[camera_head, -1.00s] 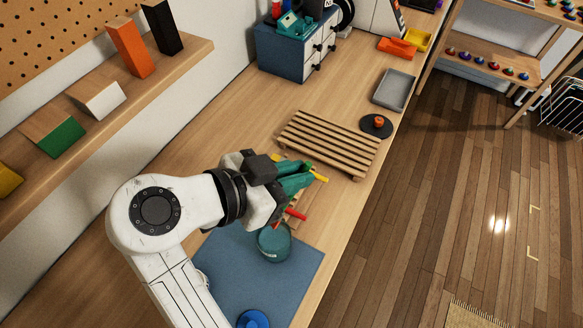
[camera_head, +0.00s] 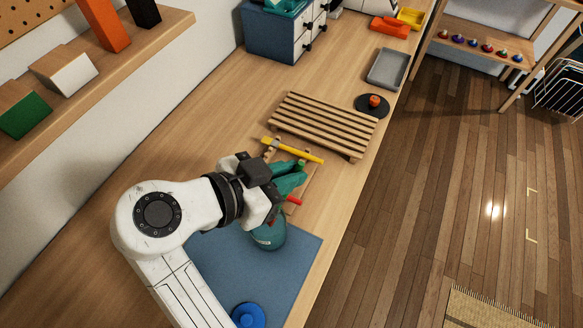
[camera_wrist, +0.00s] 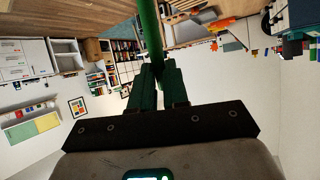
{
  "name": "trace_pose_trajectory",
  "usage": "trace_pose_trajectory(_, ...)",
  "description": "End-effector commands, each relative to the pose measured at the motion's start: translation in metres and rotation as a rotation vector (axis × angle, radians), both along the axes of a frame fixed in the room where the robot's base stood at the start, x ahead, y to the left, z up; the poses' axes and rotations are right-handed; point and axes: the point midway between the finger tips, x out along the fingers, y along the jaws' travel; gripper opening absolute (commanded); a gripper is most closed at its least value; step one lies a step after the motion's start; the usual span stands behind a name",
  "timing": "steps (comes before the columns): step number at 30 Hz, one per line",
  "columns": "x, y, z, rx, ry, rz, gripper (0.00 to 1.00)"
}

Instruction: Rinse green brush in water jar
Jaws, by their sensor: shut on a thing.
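My gripper (camera_head: 288,180) has teal fingers and is above the wooden brush rest, just behind the jar in the head view. In the wrist view its fingers (camera_wrist: 157,85) are shut on the green brush (camera_wrist: 150,32), whose green handle runs up out of the frame. In the head view only a small green end of the brush (camera_head: 301,164) shows by the fingers; its bristles are hidden. The teal water jar (camera_head: 268,237) stands on a blue mat (camera_head: 225,262), partly covered by my gripper. I cannot see into the jar.
A yellow brush (camera_head: 298,151) and a red brush (camera_head: 291,200) lie on the wooden rest (camera_head: 301,192). A slatted wooden rack (camera_head: 325,125) stands behind. A blue round item (camera_head: 248,315) is at the mat's front. A black disc with an orange knob (camera_head: 373,103) and a grey tray (camera_head: 388,68) lie farther back.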

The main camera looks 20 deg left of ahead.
Motion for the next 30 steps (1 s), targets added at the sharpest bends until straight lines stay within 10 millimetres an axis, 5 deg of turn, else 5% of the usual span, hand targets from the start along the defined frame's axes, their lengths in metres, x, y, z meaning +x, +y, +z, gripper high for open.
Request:
trace_pose_trajectory(15, -0.014, 0.012, -0.041, 0.000, 0.000, 0.001, 0.00)
trace_pose_trajectory(30, -0.018, 0.014, -0.046, 0.000, 0.000, 0.000, 0.00)
